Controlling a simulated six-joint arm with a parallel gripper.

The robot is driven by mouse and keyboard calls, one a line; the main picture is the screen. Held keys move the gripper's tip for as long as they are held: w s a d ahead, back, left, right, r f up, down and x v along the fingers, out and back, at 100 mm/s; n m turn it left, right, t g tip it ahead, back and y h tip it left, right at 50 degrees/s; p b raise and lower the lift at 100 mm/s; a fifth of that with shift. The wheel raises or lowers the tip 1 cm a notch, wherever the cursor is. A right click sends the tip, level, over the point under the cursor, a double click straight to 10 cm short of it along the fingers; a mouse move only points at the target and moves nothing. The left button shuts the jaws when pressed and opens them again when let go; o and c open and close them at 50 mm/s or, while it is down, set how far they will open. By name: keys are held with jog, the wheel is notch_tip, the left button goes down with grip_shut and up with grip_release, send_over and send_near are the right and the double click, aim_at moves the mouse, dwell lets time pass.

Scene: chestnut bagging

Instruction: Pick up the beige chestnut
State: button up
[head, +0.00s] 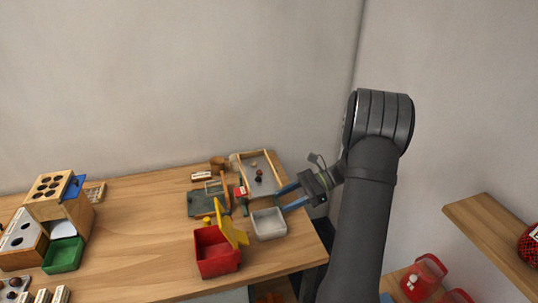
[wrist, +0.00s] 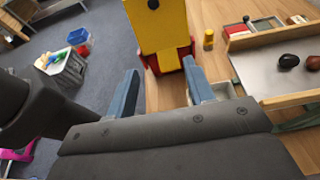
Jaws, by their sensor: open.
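The beige chestnut (head: 254,163) appears as a small pale spot in the far part of the wood-rimmed tray (head: 274,164) in the head view. Darker chestnuts (head: 259,173) lie nearer in the same tray. The wrist view shows two dark chestnuts (wrist: 289,61) in the tray (wrist: 270,36) at its right edge; the beige one is not in that view. My gripper (head: 281,200) is open and empty, with its blue fingers spread near the tray's right front side, above the grey bin (head: 268,223). In the wrist view, my gripper (wrist: 160,66) points toward the red box.
A red box (head: 217,254) with a raised yellow lid (head: 233,226) stands left of the grey bin. A small yellow bottle (wrist: 209,39) and a green board (head: 203,204) are near the tray. A wooden block with holes (head: 52,187) is at far left. The table middle is clear.

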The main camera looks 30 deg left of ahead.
jog(key=w+a+n+t+h, duration=0.2)
jog(key=w+a+n+h, duration=0.35)
jog(key=n, duration=0.45)
jog(key=n+t+h, duration=0.3)
jog(key=n+t, duration=0.5)
jog(key=n, duration=0.9)
send_near(254, 162)
jog(key=f, duration=0.2)
jog(key=shift+s+f, duration=0.3)
jog(key=shift+f, duration=0.1)
jog(key=shift+w+a+f, duration=0.1)
jog(key=shift+a+f, duration=0.05)
jog(key=shift+f, duration=0.75)
jog(key=shift+w+a+f, duration=0.15)
jog(key=shift+a+f, duration=0.05)
jog(key=shift+f, duration=0.65)
jog(key=shift+w+a+f, duration=0.1)
jog(key=shift+a+f, duration=0.05)
jog(key=shift+f, duration=0.75)
jog(key=c, duration=1.1)
